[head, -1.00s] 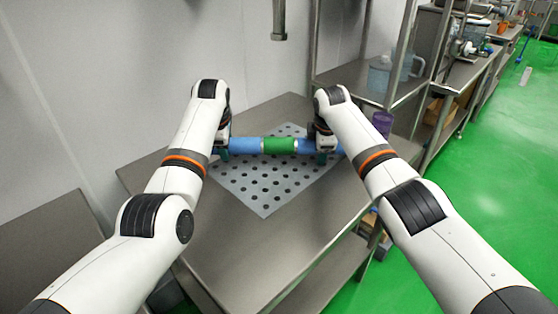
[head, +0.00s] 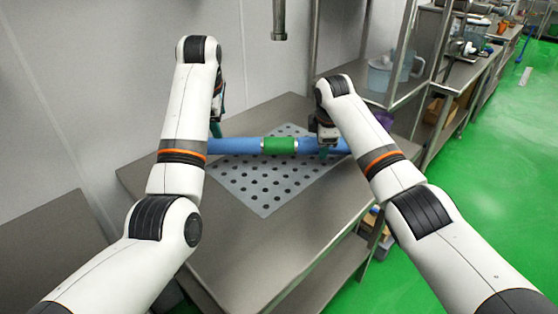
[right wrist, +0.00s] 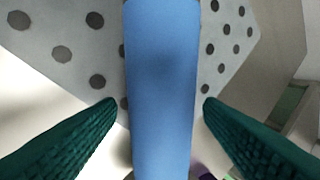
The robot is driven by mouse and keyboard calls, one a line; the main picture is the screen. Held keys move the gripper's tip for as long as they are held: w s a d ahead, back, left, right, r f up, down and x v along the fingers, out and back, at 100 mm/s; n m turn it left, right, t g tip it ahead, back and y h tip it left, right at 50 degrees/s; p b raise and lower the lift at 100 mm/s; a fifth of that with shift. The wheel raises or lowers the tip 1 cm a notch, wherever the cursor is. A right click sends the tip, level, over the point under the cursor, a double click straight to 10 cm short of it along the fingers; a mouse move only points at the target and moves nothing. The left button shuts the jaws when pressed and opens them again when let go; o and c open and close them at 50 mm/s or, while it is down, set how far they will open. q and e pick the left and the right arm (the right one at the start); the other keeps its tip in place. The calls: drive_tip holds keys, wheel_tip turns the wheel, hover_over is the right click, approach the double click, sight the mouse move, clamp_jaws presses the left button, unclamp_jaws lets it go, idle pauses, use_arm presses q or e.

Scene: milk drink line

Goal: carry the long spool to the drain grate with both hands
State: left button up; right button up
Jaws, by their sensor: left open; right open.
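The long spool (head: 235,146) has blue ends and a green middle band between pale rings. It lies across the grey perforated drain grate (head: 265,195) on the steel table. My left gripper (head: 216,125) is open, raised above the spool's left end and apart from it; my left arm hides part of that end. My right gripper (head: 325,148) is open at the spool's right end. In the right wrist view, its green fingers stand on either side of the blue end (right wrist: 163,80), with a gap on both sides.
The steel table (head: 225,245) has bare room in front of the grate. A wall stands behind at left. A steel shelf rack with a clear jug (head: 380,75) stands at the back right, and a purple container (head: 384,119) sits near the table's right edge.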

drive_tip(key=v, duration=0.9)
